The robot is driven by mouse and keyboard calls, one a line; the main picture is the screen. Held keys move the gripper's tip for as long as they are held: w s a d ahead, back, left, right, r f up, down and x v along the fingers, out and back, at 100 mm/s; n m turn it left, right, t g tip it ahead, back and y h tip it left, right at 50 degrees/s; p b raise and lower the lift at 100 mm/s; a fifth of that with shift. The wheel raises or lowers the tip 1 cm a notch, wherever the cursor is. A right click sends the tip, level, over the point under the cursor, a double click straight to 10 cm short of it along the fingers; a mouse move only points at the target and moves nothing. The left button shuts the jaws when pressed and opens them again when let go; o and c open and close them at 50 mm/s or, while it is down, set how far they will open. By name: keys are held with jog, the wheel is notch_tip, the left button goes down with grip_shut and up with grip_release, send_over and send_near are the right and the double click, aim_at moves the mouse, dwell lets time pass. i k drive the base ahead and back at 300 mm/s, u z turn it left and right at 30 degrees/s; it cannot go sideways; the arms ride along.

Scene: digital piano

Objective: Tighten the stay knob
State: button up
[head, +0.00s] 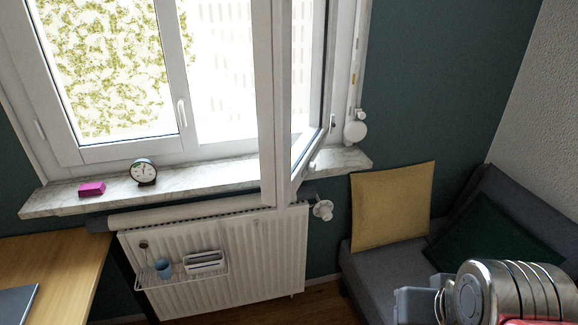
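A small light fitting (313,164) sits low at the open window sash, just above the sill. It may be the stay or its knob, but it is too small to tell. The open sash (283,110) is white-framed and swung into the room, seen nearly edge-on. Parts of my own arm show at the lower right corner, apart from the window. My gripper's fingertips do not show.
The marble sill (225,178) carries a clock (144,171) and a pink block (91,189). Below is a radiator (270,250) with a valve (322,209) and a wire shelf (180,278). A sofa (365,275) with a yellow cushion (392,206) stands right; a wooden desk (60,260) stands left.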

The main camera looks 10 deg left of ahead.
aim_at(312, 166)
jog(key=u, duration=0.6)
jog(key=i, duration=1.1)
jog(key=u, duration=0.2)
